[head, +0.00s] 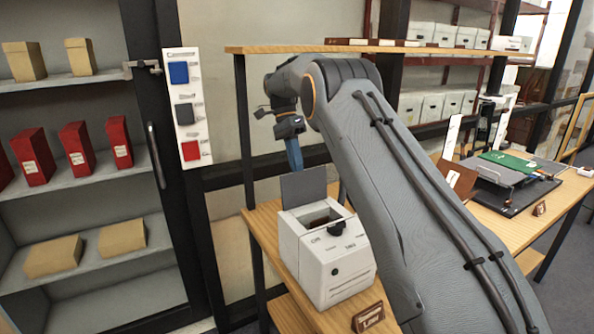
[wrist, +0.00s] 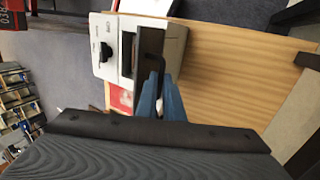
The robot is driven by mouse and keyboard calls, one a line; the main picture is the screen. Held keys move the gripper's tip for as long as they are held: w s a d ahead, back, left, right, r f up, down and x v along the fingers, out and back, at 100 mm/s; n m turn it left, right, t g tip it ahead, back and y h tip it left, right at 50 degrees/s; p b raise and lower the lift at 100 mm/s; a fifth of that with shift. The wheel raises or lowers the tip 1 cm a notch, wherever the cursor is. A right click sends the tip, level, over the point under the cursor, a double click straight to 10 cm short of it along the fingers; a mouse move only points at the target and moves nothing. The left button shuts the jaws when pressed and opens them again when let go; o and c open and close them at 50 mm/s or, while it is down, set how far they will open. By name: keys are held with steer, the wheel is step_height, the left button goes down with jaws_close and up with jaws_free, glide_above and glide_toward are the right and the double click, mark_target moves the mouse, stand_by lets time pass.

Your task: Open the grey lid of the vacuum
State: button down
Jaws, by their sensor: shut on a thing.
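The vacuum is a white box-shaped machine (head: 332,272) on a wooden table; it also shows in the wrist view (wrist: 104,67). Its grey lid (head: 304,187) stands raised, close to upright, at the back of the machine, and the dark opening (head: 318,217) below it is exposed. In the wrist view the lid (wrist: 149,48) shows as a dark narrow panel. My gripper (head: 297,168), with blue fingers, is at the lid's upper edge. In the wrist view the fingers (wrist: 160,82) close around the lid's dark edge part; the exact contact is partly hidden.
The machine stands on the wooden table (wrist: 235,85), with bare wood beside it in the wrist view. A wooden shelf (head: 290,49) runs above my gripper. A small brown sign (head: 368,317) stands in front. A cabinet with red boxes (head: 77,143) is at left.

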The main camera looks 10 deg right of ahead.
steer(key=shift+s+f, duration=0.15)
steer(key=shift+f, duration=0.2)
steer(key=c, duration=1.9)
jaws_free()
steer(key=shift+r, duration=0.3)
